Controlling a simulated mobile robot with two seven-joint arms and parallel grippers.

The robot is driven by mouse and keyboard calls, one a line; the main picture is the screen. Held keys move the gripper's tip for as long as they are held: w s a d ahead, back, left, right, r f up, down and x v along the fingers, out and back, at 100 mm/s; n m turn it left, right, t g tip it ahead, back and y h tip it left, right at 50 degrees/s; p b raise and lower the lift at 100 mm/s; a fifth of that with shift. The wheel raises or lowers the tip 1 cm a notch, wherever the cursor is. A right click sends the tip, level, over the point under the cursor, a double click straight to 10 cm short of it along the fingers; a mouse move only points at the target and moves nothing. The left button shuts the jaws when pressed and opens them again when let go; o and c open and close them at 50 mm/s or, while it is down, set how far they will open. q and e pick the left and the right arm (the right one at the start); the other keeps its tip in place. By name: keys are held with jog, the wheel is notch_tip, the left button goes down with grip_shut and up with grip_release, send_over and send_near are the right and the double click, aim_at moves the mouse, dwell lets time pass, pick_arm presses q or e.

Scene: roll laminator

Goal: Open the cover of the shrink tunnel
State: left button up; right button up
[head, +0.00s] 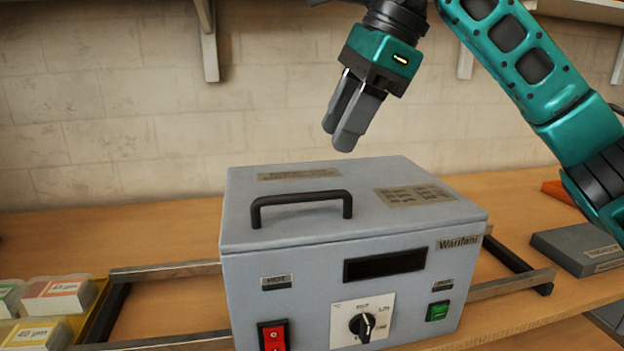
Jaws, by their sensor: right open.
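The shrink tunnel (350,262) is a grey-blue box on the wooden bench. Its cover (330,222) is the flat top lid, which lies down shut. A black bar handle (301,200) stands on the lid's front left part. My right gripper (342,142) is above and behind the handle, pointing down, apart from the lid. Its fingers are open with nothing between them. The front has a dark display, a red switch (273,336), a black dial (362,325) and a green switch (438,311). My left gripper is not in view.
Metal rails (160,273) run out on both sides of the box. Small labelled boxes (50,297) sit in a yellow tray at the left. A grey flat case (580,248) lies at the right. A shelf with brackets (207,42) is on the wall above.

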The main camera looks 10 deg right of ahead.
aim_at(306, 194)
jog(key=x, duration=0.9)
jog(key=shift+c, duration=0.4)
grip_shut()
